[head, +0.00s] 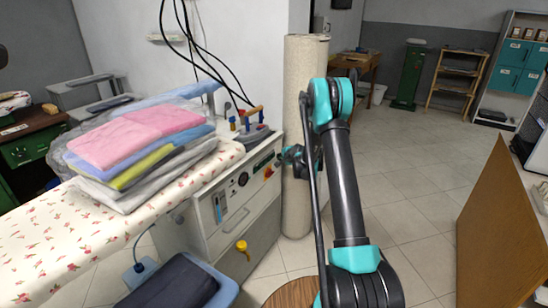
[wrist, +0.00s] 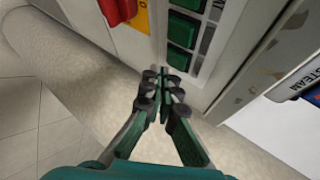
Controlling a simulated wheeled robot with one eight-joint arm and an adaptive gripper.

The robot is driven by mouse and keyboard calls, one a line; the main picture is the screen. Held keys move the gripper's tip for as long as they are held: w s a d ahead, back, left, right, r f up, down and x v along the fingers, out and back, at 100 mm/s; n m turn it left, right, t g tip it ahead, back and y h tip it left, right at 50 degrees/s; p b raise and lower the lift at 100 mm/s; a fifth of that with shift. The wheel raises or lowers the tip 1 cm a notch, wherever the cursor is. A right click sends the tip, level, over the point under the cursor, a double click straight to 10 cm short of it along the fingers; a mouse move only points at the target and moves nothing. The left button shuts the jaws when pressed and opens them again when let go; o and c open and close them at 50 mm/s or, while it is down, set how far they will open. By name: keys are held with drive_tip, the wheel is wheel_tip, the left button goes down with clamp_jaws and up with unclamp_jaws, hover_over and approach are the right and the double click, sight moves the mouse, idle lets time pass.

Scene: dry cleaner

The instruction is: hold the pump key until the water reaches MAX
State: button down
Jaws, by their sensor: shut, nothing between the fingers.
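The ironing station's front panel (head: 232,190) faces me, left of my arm in the head view. A row of green keys (wrist: 183,30) shows in the wrist view; their labels cannot be read, so I cannot tell which is the pump key. My gripper (wrist: 163,85) is shut and empty, its fingertips close to the nearest green key (wrist: 178,58). I cannot tell whether they touch it. In the head view my gripper (head: 287,157) is at the panel's right end. The water gauge (head: 219,206) is a small upright bluish window; its level and MAX mark are too small to read.
A red switch (wrist: 118,10) on a yellow plate sits beside the keys. An iron (head: 250,134) and folded laundry (head: 137,140) lie on the station top. A beige column (head: 303,75) stands right behind my gripper. A brown board (head: 500,235) stands at right; open floor lies between.

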drive_tip(key=shift+s+d, duration=0.1)
drive_tip(key=shift+d, duration=0.05)
drive_tip(key=shift+s+d, duration=0.75)
drive_tip(key=shift+d, duration=0.25)
drive_tip(key=shift+s+d, duration=0.7)
drive_tip(key=shift+d, duration=0.25)
drive_tip(key=shift+d, duration=0.1)
idle(1.4)
drive_tip(key=s+d, duration=0.2)
drive_tip(key=shift+s+d, duration=0.1)
drive_tip(key=shift+d, duration=0.3)
drive_tip(key=w+a, duration=0.5)
drive_tip(key=a, duration=0.2)
idle(0.3)
drive_tip(key=shift+w, duration=0.1)
idle(1.3)
drive_tip(key=shift+w+a, duration=0.2)
drive_tip(key=shift+a, duration=0.15)
